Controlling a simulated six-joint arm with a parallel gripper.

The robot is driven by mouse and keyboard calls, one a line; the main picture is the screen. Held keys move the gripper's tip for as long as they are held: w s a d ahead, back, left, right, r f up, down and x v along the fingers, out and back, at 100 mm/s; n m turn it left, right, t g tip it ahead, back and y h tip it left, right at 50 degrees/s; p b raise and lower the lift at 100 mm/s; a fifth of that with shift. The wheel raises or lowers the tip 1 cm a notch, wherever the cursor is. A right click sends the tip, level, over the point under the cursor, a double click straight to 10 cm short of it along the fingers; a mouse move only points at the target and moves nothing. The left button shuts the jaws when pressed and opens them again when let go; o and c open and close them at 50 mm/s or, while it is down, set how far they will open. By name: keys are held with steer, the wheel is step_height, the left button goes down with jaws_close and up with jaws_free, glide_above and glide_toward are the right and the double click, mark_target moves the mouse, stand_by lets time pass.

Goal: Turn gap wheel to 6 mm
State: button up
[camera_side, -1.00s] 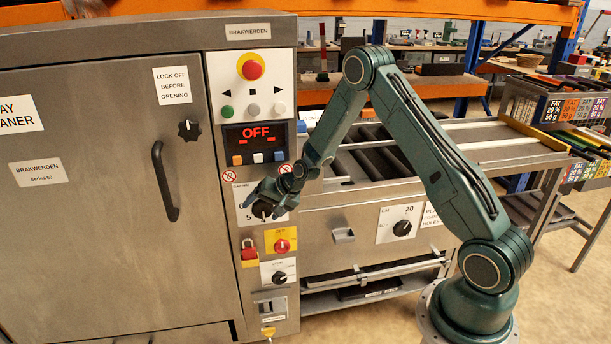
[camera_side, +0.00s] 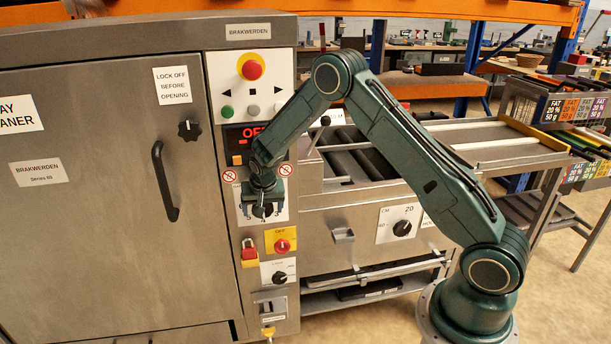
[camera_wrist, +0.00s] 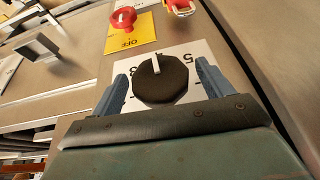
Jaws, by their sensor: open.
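The gap wheel is a black many-sided knob (camera_wrist: 160,84) on a white number plate (camera_wrist: 196,53). It also shows in the side view, low on the control column (camera_side: 264,211). My gripper (camera_wrist: 162,77) is open, with one blue-grey finger on each side of the wheel. Small gaps seem to show between the fingers and the wheel. In the side view my gripper (camera_side: 263,198) covers part of the plate. The 6 mark is not readable.
A red knob on a yellow OFF plate (camera_side: 282,246) and a red padlock (camera_side: 249,250) sit just below the wheel. Above are the OFF display (camera_side: 250,136), partly hidden by my arm, and the red stop button (camera_side: 251,68). A door handle (camera_side: 164,181) is to the left.

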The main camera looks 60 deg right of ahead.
steer(key=shift+r, duration=0.1)
steer(key=s+a+r+n, duration=0.1)
steer(key=s+a+r, duration=0.1)
steer(key=s+r, duration=0.3)
steer(key=s+a+r+n, duration=0.1)
steer(key=s+a+r, duration=0.2)
steer(key=r, duration=0.9)
steer(key=s+a+r+n+y, duration=0.1)
steer(key=s+a+r, duration=0.1)
steer(key=s+r, duration=0.6)
steer(key=shift+a+r+t, duration=0.15)
steer(key=shift+a+t, duration=0.1)
steer(key=shift+t, duration=0.05)
steer(key=w+d+f+m+g+h, duration=0.1)
steer(key=w+d+f+m, duration=0.1)
steer(key=w+f, duration=1)
steer(key=shift+w+d+f+m+h, duration=0.4)
steer(key=shift+w+d, duration=0.05)
steer(key=shift+d, duration=0.15)
